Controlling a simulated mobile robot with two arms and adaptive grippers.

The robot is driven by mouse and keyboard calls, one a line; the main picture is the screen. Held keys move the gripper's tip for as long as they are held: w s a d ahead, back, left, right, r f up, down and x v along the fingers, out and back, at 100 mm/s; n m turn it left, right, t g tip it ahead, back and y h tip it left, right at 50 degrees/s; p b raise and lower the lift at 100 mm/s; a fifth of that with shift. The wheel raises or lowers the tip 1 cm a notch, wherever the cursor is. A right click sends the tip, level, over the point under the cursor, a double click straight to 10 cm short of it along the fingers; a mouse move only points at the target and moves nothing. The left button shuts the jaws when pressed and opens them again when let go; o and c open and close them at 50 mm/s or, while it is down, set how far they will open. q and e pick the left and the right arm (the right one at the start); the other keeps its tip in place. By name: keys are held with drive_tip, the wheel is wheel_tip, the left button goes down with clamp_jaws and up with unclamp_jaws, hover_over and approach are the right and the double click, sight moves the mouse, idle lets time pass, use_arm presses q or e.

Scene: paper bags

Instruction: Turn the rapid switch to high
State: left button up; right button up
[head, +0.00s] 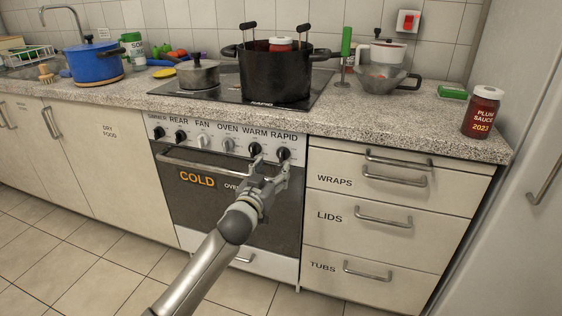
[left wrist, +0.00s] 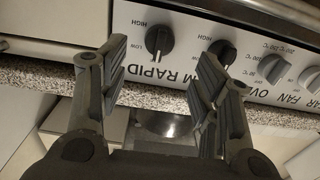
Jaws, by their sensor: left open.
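The rapid switch (head: 283,154) is the black knob at the right end of the oven's control panel, under the word RAPID. In the left wrist view, which is upside down, the rapid knob (left wrist: 160,40) has HIGH and LOW printed beside it; its exact setting is not clear. My left gripper (head: 270,166) is open just in front of the panel. In the wrist view its fingers (left wrist: 158,70) stand either side of the line to the rapid knob, with no visible contact. The warm knob (left wrist: 222,50) is partly behind one finger. My right gripper is not in view.
The oven handle (head: 200,168) runs below the knobs, close to my gripper. A plum sauce jar (head: 482,112) stands at the counter's right end. Drawers (head: 340,200) are right of the oven.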

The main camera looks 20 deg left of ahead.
sight(280, 158)
use_arm(q)
drive_tip(key=w+b, duration=0.1)
drive_tip(key=w, duration=0.4)
drive_tip(key=shift+d+f, duration=0.1)
drive_tip(key=shift+w+d, duration=0.1)
drive_tip(key=shift+w, duration=1.05)
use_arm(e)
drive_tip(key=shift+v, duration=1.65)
use_arm(q)
drive_tip(key=shift+c, duration=0.5)
drive_tip(key=c, duration=1)
